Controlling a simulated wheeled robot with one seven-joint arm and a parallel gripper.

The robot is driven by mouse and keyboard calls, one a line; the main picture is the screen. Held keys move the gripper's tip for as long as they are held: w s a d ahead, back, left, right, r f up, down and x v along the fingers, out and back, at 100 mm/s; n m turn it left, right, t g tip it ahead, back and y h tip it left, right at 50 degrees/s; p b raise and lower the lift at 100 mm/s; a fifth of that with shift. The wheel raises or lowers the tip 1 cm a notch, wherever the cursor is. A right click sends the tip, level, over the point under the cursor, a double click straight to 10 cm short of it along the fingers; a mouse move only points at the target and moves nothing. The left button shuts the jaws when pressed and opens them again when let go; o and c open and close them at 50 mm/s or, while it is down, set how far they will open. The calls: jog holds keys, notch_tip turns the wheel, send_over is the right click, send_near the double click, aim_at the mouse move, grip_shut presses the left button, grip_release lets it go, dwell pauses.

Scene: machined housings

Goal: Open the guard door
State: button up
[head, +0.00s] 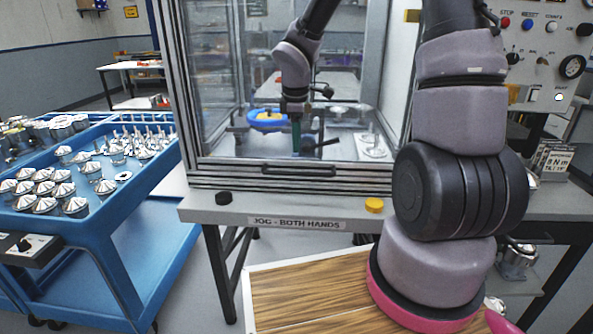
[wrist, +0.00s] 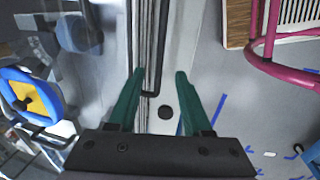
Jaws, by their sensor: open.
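The guard door (head: 225,110) is a clear pane in a silver metal frame on the front of the machine enclosure, and it looks closed. Its black bar handle (head: 298,171) runs along the lower rail. In the wrist view the handle (wrist: 158,50) runs lengthwise, with its near end between the teal fingers in the picture. My gripper (head: 296,150) points down in front of the pane, just above the handle in the head view. In the wrist view my gripper (wrist: 160,73) is open, with nothing held. I cannot tell how far the fingertips are from the handle.
A black button (head: 224,198) and a yellow button (head: 374,205) sit on the bench ledge below the door. A blue cart (head: 100,240) with several metal parts stands at the left. A control panel (head: 545,50) is at the right. A blue-and-yellow part (head: 267,117) shows behind the pane.

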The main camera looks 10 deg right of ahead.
aim_at(297, 172)
jog(key=f, duration=0.3)
jog(key=w+f, duration=0.1)
jog(key=f, duration=0.3)
jog(key=w+f, duration=0.1)
jog(key=f, duration=0.2)
jog(key=shift+d+f, duration=0.15)
jog(key=shift+d, duration=0.15)
grip_shut()
dwell(1.0)
